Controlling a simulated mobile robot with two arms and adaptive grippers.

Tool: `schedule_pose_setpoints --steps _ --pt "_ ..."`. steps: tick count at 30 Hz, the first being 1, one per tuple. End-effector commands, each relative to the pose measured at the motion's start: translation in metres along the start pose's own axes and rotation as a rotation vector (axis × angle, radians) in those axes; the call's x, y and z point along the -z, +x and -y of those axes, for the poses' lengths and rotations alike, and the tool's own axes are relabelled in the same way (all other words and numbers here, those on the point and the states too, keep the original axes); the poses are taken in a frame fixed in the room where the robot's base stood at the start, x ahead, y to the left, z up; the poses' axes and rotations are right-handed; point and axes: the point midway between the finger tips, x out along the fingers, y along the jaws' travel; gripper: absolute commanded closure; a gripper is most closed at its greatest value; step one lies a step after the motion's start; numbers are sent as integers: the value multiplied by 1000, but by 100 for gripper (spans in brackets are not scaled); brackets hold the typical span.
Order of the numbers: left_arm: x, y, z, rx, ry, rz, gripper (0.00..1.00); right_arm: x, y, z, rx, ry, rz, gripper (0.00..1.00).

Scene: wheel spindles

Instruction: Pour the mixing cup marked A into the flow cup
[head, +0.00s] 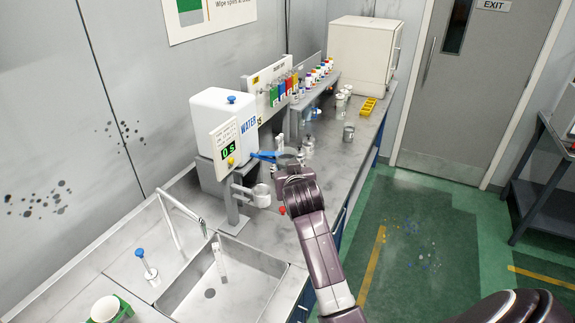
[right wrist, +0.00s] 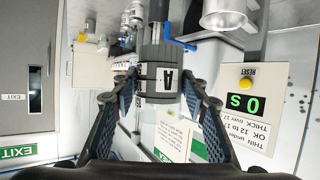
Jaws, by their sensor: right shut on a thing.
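My right gripper (head: 291,170) is shut on the mixing cup marked A (head: 288,158), held above the counter to the right of the timer box. In the right wrist view, which appears upside down, the cup (right wrist: 160,82) has a grey body and a white label with a black A, between the two fingers (right wrist: 155,98). The flow cup (head: 262,195) is a small metal cup on a bracket stand, lower left of the held cup. It also shows in the right wrist view (right wrist: 223,14), apart from the held cup. The held cup's contents are hidden. My left gripper is out of view.
The white timer box (head: 224,125) reads 0 s. A sink (head: 225,275) is in front.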

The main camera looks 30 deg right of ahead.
Motion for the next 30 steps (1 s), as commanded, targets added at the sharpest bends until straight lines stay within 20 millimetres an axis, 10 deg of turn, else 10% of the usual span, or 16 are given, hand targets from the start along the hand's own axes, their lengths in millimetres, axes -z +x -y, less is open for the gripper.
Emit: schedule_pose_setpoints --steps 20,30 --pt "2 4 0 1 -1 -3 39 -54 23 10 -265 -647 50 88" --pt "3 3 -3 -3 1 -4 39 -53 23 10 -269 -655 51 88"
